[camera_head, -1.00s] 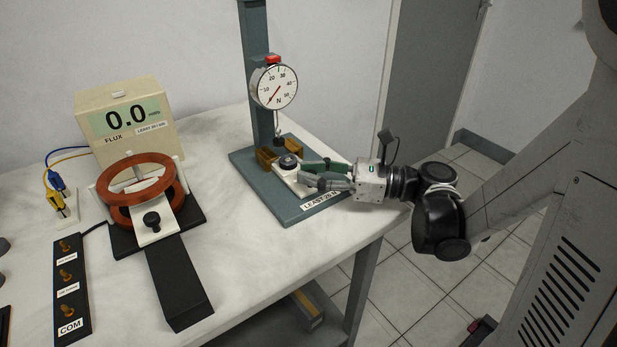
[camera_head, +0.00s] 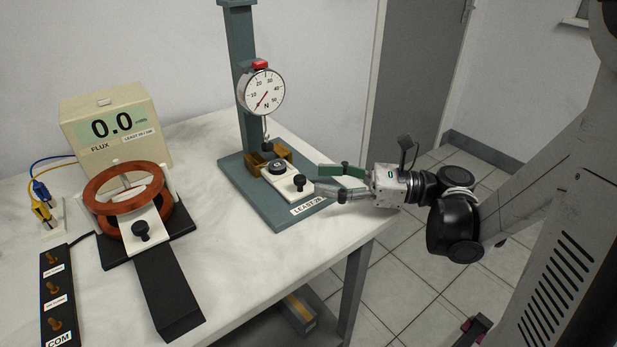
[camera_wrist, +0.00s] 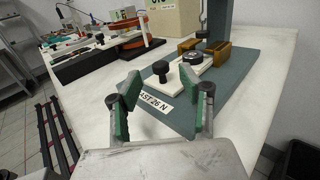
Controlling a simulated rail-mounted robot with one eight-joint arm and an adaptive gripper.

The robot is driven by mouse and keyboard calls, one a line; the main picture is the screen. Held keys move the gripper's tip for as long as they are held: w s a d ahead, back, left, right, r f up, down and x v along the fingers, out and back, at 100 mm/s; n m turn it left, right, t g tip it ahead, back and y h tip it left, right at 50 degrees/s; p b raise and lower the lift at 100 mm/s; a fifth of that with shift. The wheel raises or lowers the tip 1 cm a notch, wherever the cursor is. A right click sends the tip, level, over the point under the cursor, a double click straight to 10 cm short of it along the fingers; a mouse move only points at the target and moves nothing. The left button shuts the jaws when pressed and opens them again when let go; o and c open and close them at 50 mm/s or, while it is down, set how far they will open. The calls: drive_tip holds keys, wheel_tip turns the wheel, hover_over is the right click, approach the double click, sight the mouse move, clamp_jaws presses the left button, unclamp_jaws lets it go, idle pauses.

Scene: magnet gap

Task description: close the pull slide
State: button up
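The pull slide is a white plate (camera_head: 286,184) on the teal base of the force-gauge stand. It carries a black knob (camera_head: 299,182) at its near end and a dark round disc (camera_head: 277,167) farther in, by brass blocks (camera_head: 256,163). The disc sits a little out in front of the gauge hook. My gripper (camera_head: 327,180) is open and empty, just right of the knob and apart from it. In the wrist view the knob (camera_wrist: 160,71) stands upright beyond and between my spread green-padded fingers (camera_wrist: 168,96), with the white plate (camera_wrist: 181,84) behind it.
The gauge post (camera_head: 243,100) with its dial (camera_head: 263,93) rises behind the slide. Left of it stand a copper coil fixture (camera_head: 98,190) with its own white, knobbed slide and a flux meter (camera_head: 112,128) reading 0.0. Bare tabletop (camera_head: 222,258) lies between the two rigs.

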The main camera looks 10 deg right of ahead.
drive_tip(key=v, duration=0.6)
drive_tip(key=shift+s+d, duration=0.1)
drive_tip(key=shift+d, duration=0.1)
